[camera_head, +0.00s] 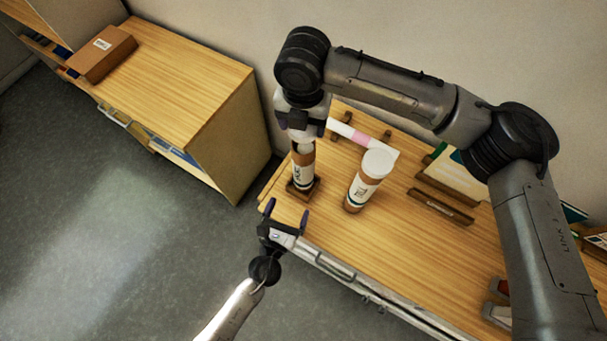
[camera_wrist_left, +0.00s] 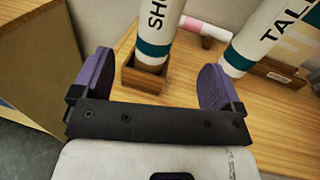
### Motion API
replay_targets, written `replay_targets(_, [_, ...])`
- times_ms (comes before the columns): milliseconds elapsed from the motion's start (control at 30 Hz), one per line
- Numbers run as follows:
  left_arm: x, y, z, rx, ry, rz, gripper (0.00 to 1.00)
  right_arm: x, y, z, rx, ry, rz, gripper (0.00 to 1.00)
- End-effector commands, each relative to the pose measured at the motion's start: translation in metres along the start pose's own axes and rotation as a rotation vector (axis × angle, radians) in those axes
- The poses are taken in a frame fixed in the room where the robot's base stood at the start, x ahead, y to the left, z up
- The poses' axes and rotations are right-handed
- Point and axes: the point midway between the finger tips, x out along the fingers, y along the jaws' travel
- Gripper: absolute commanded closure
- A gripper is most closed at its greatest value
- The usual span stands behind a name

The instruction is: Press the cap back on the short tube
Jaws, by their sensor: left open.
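My left gripper (camera_head: 288,213) is open and empty, in front of the tube at the table edge. In the left wrist view the short tube (camera_wrist_left: 158,30) and its holder (camera_wrist_left: 143,78) show beyond and between the purple fingers; the tube's top is out of frame.
The tall tube (camera_head: 361,188) with a wide white cap (camera_head: 378,162) stands just right of the short tube. A white and pink rolled piece (camera_head: 355,136) lies behind them. Wooden rails (camera_head: 440,206) and a green-white item (camera_head: 455,175) lie right. A cabinet (camera_head: 190,80) stands left.

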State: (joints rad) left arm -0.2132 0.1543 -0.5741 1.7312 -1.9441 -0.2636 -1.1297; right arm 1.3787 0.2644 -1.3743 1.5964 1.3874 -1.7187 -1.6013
Motion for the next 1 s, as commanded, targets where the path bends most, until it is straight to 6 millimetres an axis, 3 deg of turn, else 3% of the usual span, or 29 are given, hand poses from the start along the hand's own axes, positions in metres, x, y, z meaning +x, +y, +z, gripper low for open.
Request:
replay_targets(233, [0.000,0.000,0.000,0.041,0.000,0.001,0.08,0.000,0.000,0.000,-0.129,0.000,0.000,0.54])
replay_targets(667, [0.001,0.000,0.000,0.045,-0.001,0.002,0.08,0.000,0.000,0.000,-0.143,0.000,0.000,0.54])
replay_targets(867, [0.016,0.001,0.001,0.044,-0.002,0.004,0.08,0.000,0.000,0.000,-0.142,0.000,0.000,0.54])
replay_targets(1000, [0.038,0.000,0.001,0.044,-0.003,0.003,0.08,0.000,0.000,0.000,-0.142,0.000,0.000,0.54])
